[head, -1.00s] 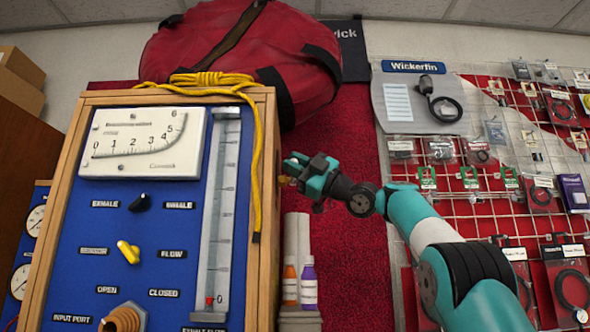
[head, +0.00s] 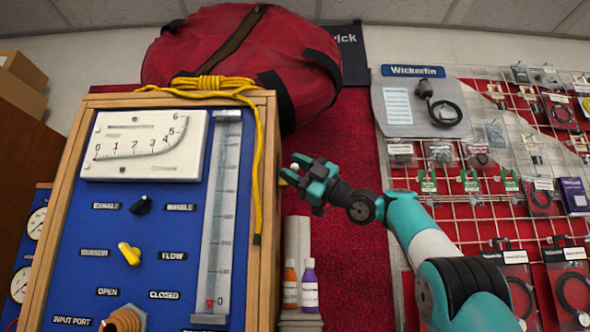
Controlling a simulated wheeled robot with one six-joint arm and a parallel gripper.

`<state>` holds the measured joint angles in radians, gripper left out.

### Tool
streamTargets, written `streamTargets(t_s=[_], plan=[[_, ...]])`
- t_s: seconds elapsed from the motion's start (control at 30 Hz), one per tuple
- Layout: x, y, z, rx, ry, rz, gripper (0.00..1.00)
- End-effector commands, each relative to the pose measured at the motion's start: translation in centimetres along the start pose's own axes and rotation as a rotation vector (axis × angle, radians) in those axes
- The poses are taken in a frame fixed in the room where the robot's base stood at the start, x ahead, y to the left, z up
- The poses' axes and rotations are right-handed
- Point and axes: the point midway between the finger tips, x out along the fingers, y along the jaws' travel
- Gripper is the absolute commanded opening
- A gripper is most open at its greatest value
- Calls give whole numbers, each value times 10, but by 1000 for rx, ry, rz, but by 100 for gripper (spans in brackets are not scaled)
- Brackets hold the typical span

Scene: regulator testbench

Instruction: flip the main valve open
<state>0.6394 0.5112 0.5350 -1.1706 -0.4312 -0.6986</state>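The blue test panel (head: 75,215) in a wooden frame stands at the left in the head view. A yellow knob (head: 129,254) sits tilted between a blurred label and the FLOW label. A black knob (head: 141,204) sits above it, between the EXHALE and INHALE labels. OPEN (head: 107,292) and CLOSED (head: 164,295) labels lie lower down, above a brass-coloured port (head: 124,320) cut by the bottom edge. I cannot tell which control is the main valve. My gripper (head: 288,172) is right of the panel's frame, apart from the knobs, with its fingers apart and nothing between them.
A yellow cord (head: 258,165) hangs down the panel's right side. A red bag (head: 225,60) rests behind the panel. Orange (head: 290,288) and purple (head: 309,287) bottles stand below my gripper. A wire rack of packaged parts (head: 480,190) fills the right.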

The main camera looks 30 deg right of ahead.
Motion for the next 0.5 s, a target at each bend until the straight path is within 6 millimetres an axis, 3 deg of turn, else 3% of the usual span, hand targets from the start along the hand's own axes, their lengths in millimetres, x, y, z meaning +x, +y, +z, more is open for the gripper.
streamTargets(t_s=[0.27,0.5], plan=[[-11,-2,2,-1,-3,1,42],[-63,-4,3,-3,-6,2,42]])
